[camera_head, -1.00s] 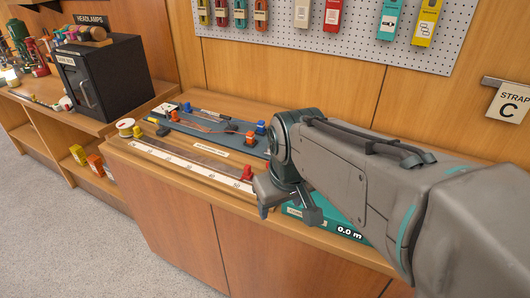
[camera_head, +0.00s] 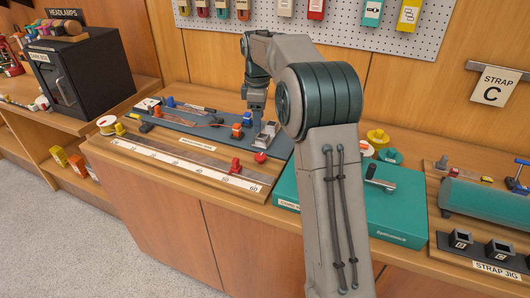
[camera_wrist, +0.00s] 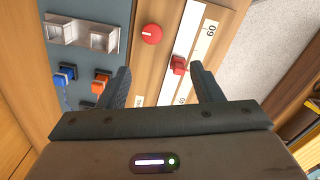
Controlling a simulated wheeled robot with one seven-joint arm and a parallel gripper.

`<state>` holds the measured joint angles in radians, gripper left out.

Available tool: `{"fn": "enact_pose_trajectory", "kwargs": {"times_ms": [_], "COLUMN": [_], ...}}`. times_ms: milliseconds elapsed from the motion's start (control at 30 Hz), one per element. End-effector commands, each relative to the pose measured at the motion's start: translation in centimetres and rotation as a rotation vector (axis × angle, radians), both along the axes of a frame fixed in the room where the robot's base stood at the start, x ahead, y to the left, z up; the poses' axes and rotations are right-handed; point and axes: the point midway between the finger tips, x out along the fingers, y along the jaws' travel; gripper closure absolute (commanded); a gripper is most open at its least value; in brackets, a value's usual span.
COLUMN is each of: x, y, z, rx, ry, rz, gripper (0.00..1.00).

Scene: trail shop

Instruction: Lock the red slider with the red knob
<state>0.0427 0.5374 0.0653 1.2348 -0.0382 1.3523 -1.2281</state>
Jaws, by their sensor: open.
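The red slider (camera_head: 235,166) sits on the white measuring rail (camera_head: 185,164), near its right end by the 60 mark. The round red knob (camera_head: 260,157) is on the wooden board just behind and right of the slider. In the wrist view the knob (camera_wrist: 151,34) shows a pale line across its face, and the slider (camera_wrist: 178,65) is on the rail beside it. My gripper (camera_head: 257,106) points down over the dark board behind the rail, apart from slider and knob. In the wrist view its two fingers (camera_wrist: 161,72) are spread with nothing held; the slider appears beyond them.
A metal bracket (camera_head: 265,136) stands on the blue-grey board under my gripper, beside orange (camera_head: 237,131) and blue (camera_head: 247,119) pegs. A teal case (camera_head: 390,215) lies right of the rail. A black box (camera_head: 85,75) is at left.

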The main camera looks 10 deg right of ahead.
Motion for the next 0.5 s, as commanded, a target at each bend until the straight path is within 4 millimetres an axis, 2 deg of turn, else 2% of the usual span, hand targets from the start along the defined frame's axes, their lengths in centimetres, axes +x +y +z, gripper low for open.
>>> {"fn": "enact_pose_trajectory", "kwargs": {"times_ms": [33,167,367,500], "x": [0.8,1.8,2.0,1.9], "y": [0.0,-0.1,-0.1,-0.1], "z": [-0.7,-1.4,-2.8,-5.3], "rx": [0.001,0.003,0.004,0.004], "ry": [0.008,0.017,0.022,0.025], "rz": [0.028,0.078,0.090,0.090], "gripper": [0.41,0.41,0.41,0.41]}}
